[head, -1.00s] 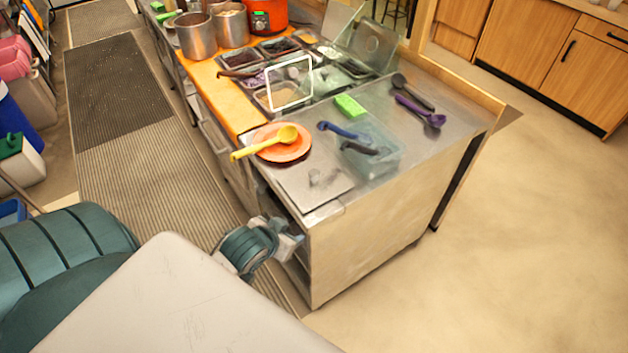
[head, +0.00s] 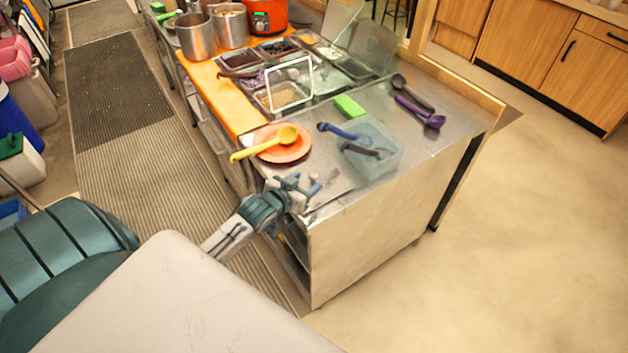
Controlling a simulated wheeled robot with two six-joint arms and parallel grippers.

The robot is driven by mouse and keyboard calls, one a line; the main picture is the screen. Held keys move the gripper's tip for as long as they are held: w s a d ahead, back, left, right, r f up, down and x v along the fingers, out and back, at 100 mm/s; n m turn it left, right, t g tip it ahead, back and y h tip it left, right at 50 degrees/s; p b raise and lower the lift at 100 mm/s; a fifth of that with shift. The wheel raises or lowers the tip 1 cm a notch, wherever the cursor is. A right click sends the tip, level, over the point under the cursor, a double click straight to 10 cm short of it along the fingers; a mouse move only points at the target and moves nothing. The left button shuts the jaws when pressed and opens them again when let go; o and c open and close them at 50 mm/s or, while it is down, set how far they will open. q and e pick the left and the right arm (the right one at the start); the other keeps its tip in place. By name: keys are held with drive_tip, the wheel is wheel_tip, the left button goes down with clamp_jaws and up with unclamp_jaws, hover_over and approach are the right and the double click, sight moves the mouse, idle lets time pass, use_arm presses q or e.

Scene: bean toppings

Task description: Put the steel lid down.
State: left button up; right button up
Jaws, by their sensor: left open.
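The steel lid (head: 345,184) appears to lie flat on the near left corner of the steel counter (head: 420,160). Its small knob-like handle (head: 326,177) shows just right of my gripper. The lid blends with the steel counter, and its left part is hidden behind my gripper. My left gripper (head: 300,186) is open, with its blue fingers apart, at the counter's near left edge. It looks empty. I cannot tell whether it touches the lid. My right gripper is out of view.
An orange plate (head: 268,153) with a yellow ladle (head: 262,145) is just behind my gripper. A clear bin (head: 378,158) with dark-handled utensils stands to the right, near a green sponge (head: 350,106). Food pans (head: 283,93) fill the back.

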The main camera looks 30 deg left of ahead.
sight(311, 178)
use_arm(q)
drive_tip(key=shift+w+f, duration=0.25)
drive_tip(key=shift+w, duration=0.35)
drive_tip(key=shift+w+a+f+p, duration=0.1)
drive_tip(key=shift+w+p, duration=0.2)
drive_tip(key=shift+p, duration=0.05)
drive_tip(key=x, duration=0.2)
drive_tip(key=p+x, duration=0.1)
drive_tip(key=shift+a+f, duration=0.2)
drive_tip(key=shift+a, duration=0.05)
drive_tip(key=shift+w+f, duration=0.3)
drive_tip(key=shift+w, duration=0.3)
drive_tip(key=shift+s, duration=0.1)
drive_tip(key=shift+c, duration=0.6)
clamp_jaws()
drive_tip(key=shift+r, duration=0.15)
